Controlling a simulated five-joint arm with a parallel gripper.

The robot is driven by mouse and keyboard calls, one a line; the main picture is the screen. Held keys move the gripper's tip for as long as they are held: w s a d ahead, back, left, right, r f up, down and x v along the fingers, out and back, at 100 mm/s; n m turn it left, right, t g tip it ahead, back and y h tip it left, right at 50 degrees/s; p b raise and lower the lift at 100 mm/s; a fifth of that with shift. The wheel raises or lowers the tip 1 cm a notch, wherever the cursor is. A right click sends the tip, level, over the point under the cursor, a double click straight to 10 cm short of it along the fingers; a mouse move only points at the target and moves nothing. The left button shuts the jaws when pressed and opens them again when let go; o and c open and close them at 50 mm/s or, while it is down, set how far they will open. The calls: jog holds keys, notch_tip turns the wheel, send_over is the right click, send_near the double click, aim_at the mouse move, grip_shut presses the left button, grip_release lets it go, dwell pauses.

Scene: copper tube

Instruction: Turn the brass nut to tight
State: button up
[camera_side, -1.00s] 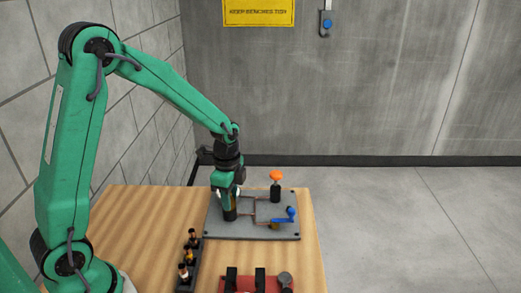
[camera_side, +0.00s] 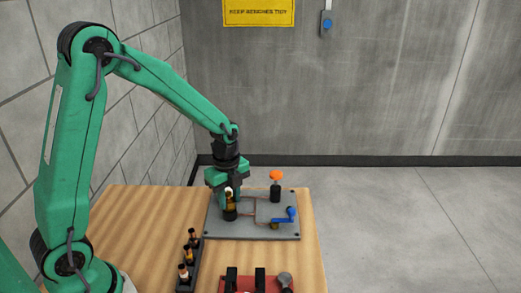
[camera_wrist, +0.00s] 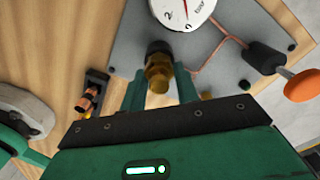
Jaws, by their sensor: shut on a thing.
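The brass nut (camera_wrist: 158,77) sits on a dark fitting on the grey plate (camera_side: 262,233), between my gripper's two green fingers in the wrist view. In the side view the brass nut (camera_side: 230,202) shows below the wrist, upright above a black base. My gripper (camera_side: 229,197) points straight down over it and is shut on it. In the wrist view my gripper (camera_wrist: 160,92) has one finger on each side of the nut. The contact faces are partly hidden. I cannot tell from the pictures how tight the nut is.
A white dial gauge (camera_wrist: 180,10) is close by on the plate. An orange knob (camera_side: 276,175), a blue lever (camera_side: 287,216) and thin copper tubing (camera_side: 254,207) stand to the right. A black rack (camera_side: 187,270) and a red item (camera_side: 255,286) lie nearer the camera.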

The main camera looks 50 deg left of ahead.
aim_at(228, 202)
jog(key=o, duration=1)
jog(key=shift+r, duration=0.1)
jog(key=shift+r, duration=3.8)
jog(key=shift+r, duration=0.15)
jog(key=s+d+r+n+t, duration=0.1)
jog(key=s+r+n+t, duration=0.1)
jog(key=s+n, duration=0.3)
jog(key=s+d+r+n+t, duration=0.1)
jog(key=s+r+n, duration=0.4)
jog(key=s+n, duration=0.1)
jog(key=s+r+n+t, duration=0.2)
jog(key=s+r+n, duration=0.1)
jog(key=s+n, duration=0.2)
jog(key=shift+s+d+r+n+t, duration=0.15)
jog(key=shift+s+d+n, duration=0.05)
jog(key=shift+n, duration=0.5)
jog(key=shift+s+d+r+n+t, duration=0.15)
jog(key=shift+s+d+n, duration=0.05)
jog(key=shift+n, duration=0.5)
